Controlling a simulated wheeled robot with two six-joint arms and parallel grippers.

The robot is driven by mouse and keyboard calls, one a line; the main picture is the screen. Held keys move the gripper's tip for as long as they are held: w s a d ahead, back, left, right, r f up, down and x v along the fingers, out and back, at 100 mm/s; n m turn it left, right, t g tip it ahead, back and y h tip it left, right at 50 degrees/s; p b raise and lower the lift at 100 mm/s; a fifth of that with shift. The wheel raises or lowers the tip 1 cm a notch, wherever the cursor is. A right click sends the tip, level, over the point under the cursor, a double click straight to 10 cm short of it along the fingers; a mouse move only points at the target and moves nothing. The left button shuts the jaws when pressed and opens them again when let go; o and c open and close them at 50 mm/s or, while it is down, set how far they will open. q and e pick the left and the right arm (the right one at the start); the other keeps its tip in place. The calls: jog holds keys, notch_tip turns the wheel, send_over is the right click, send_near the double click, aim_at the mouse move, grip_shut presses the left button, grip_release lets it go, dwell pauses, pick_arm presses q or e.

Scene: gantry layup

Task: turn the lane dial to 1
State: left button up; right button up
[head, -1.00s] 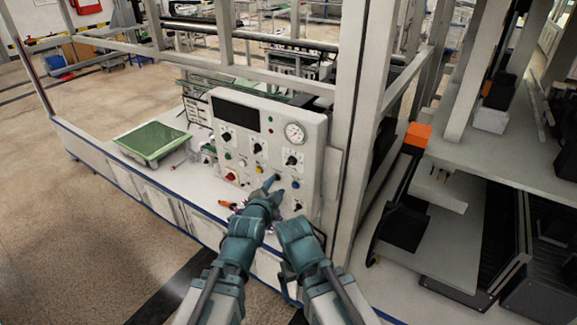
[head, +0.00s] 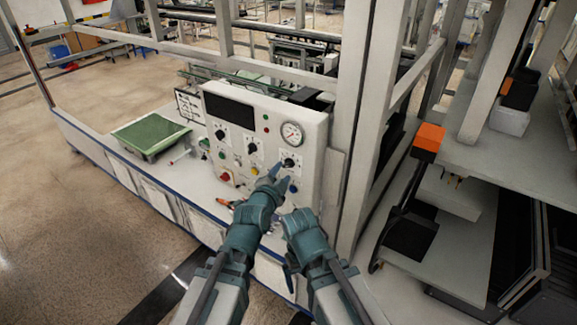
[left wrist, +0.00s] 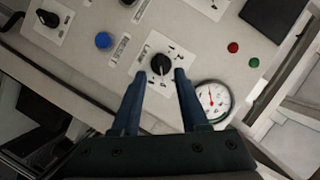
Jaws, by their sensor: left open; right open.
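The grey-white control panel (head: 262,115) carries several black dials. The dial below the round gauge (head: 289,162) sits on a white marked plate. My left gripper (head: 279,168) is open at this dial, and in the left wrist view the dial (left wrist: 160,65) lies between its two fingertips, apparently untouched. My right gripper (head: 296,219) is open and empty, lower down in front of the panel.
A pressure gauge (head: 291,134) is just above the dial and a blue button (left wrist: 104,40) is beside it. Two other dials (head: 220,134) and (head: 252,147) are further left. A green tray (head: 150,136) lies on the bench. A thick upright post (head: 358,120) stands right of the panel.

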aim_at(286, 166)
pick_arm(q)
jog(key=shift+b+x, duration=0.35)
jog(key=shift+x, duration=1.5)
jog(key=shift+c, duration=0.3)
grip_shut()
